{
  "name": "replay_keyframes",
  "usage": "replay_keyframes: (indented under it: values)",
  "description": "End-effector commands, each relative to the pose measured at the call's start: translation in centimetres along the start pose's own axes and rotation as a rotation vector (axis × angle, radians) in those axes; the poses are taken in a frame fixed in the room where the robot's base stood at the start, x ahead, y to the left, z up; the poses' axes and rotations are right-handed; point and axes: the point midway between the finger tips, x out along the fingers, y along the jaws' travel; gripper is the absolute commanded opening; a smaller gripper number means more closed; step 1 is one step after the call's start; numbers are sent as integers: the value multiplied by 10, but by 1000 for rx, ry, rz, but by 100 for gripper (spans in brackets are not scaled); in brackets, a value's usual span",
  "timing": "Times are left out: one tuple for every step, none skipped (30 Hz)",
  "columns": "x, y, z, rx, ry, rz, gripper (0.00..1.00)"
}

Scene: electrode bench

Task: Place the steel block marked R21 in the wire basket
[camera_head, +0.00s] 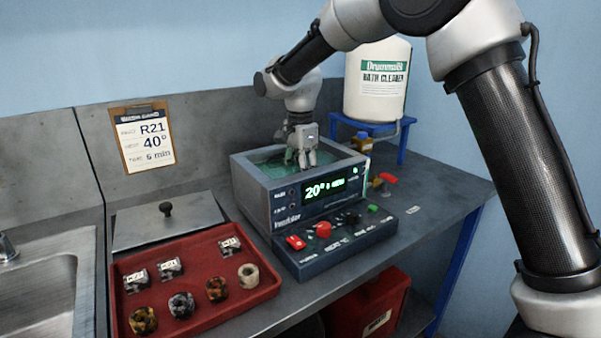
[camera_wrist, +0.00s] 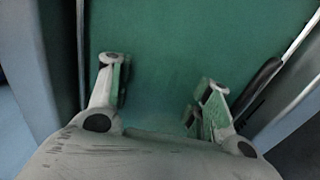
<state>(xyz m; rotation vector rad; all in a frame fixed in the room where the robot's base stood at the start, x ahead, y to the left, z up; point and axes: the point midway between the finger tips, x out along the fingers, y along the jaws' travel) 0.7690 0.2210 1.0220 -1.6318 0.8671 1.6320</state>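My gripper (camera_head: 306,161) points down into the open bath (camera_head: 279,212) of the blue-grey machine. In the wrist view my gripper (camera_wrist: 163,76) has its two fingers apart, with only green liquid (camera_wrist: 165,35) visible between them. A thin metal rod and a dark grip (camera_wrist: 260,84) run along the right side there, apparently part of the wire basket; the rest of it is hidden. Three labelled steel blocks lie in the red tray: one at left (camera_head: 136,281), one beside it (camera_head: 171,268) and one at back right (camera_head: 229,246). Their labels are too small to read, so I cannot tell which is R21.
The red tray (camera_head: 206,322) also holds several round pieces. A flat lid (camera_head: 165,222) lies behind it. A clipboard (camera_head: 143,138) on the wall reads R21, 40°, 6 min. A white cleaner tank (camera_head: 376,85) on a blue stand is behind the bath. A sink (camera_head: 45,290) is at left.

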Motion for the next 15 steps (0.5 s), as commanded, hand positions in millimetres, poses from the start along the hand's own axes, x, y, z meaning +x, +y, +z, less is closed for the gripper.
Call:
replay_keyframes:
  values:
    - [0, 0, 0, 0, 0, 0, 50]
    - [0, 0, 0, 0, 0, 0, 50]
    - [0, 0, 0, 0, 0, 0, 50]
    - [0, 0, 0, 0, 0, 0, 50]
    - [0, 0, 0, 0, 0, 0, 50]
    - [-1, 0, 0, 0, 0, 0, 50]
    - [-1, 0, 0, 0, 0, 0, 50]
    - [-3, 0, 0, 0, 0, -1, 50]
    - [-6, 0, 0, 0, 0, -1, 50]
    - [-10, 0, 0, 0, 0, -2, 50]
    - [-14, -1, 0, 0, 0, -3, 50]
    - [-21, -1, 0, 0, 0, -4, 50]
    - [-27, -1, 0, 0, 0, -5, 50]
    - [-33, -1, 0, 0, 0, -4, 50]
    - [-42, -1, 0, 0, 0, -5, 50]
